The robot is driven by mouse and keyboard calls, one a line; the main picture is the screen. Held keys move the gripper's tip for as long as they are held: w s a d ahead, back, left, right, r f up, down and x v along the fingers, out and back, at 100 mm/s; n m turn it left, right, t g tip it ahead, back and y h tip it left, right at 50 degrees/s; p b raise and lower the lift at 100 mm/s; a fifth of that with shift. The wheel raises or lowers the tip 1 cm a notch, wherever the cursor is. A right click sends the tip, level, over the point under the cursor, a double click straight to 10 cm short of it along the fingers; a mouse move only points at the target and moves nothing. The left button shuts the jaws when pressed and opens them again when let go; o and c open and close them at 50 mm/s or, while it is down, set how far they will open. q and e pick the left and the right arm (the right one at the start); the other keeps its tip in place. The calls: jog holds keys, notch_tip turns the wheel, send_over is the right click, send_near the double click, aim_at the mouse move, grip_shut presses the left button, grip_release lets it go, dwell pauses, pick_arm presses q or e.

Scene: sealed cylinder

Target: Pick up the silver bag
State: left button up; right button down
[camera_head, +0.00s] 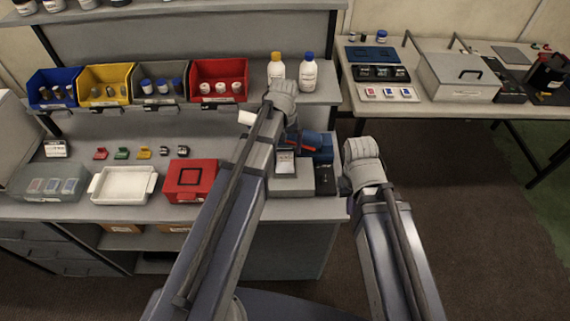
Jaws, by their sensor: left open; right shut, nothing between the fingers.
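A small silver packet (285,163), which looks like the silver bag, lies on a light grey box (292,185) near the right end of the workbench. My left gripper (291,128) is above and behind it, partly hidden by its own wrist, and is open. I see no contact with the packet. My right gripper (362,158) is to the right of the packet, just off the bench's right end. It is shut and empty, with its fingertips mostly hidden.
A blue case with a red item (307,143) lies behind the packet. A red box (190,178) and white tray (123,184) stand left. Coloured bins (217,82) and two bottles (308,76) line the shelf. Another table (455,108) stands right, beyond open floor.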

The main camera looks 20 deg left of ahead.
aim_at(285, 158)
pick_arm(q)
jog(key=f+b, duration=0.5)
jog(key=shift+s+d+f, duration=0.15)
jog(key=shift+d, duration=0.05)
jog(key=c, duration=1.3)
jog(key=shift+o, duration=0.2)
jog(key=shift+r, duration=0.3)
